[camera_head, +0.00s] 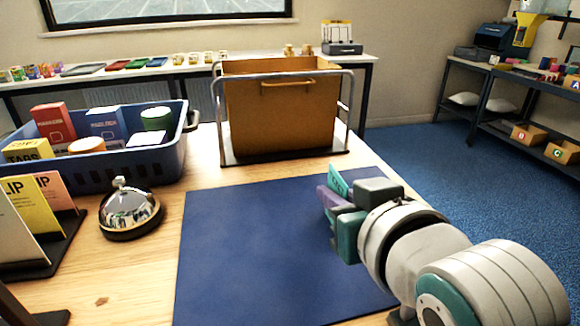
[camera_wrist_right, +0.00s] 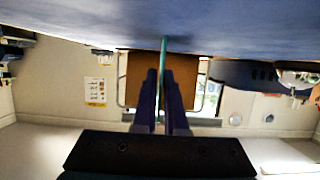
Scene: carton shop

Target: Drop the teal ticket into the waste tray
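The teal ticket (camera_head: 338,184) shows as a small slanted piece at the tip of my right gripper (camera_head: 328,203), over the blue mat. In the right wrist view the ticket (camera_wrist_right: 164,48) is a thin teal strip seen edge-on between the purple fingers of my right gripper (camera_wrist_right: 161,88), which are shut on it. Part of the ticket is hidden by the fingers. I cannot tell for sure which container is the waste tray. My left gripper is not in view.
A brown box (camera_head: 280,115) in a metal frame stands behind the blue mat (camera_head: 255,250). A blue crate (camera_head: 95,172) with several packs, a bell (camera_head: 130,208) and a card stand (camera_head: 55,245) are at the left. The mat is clear apart from my arm above it.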

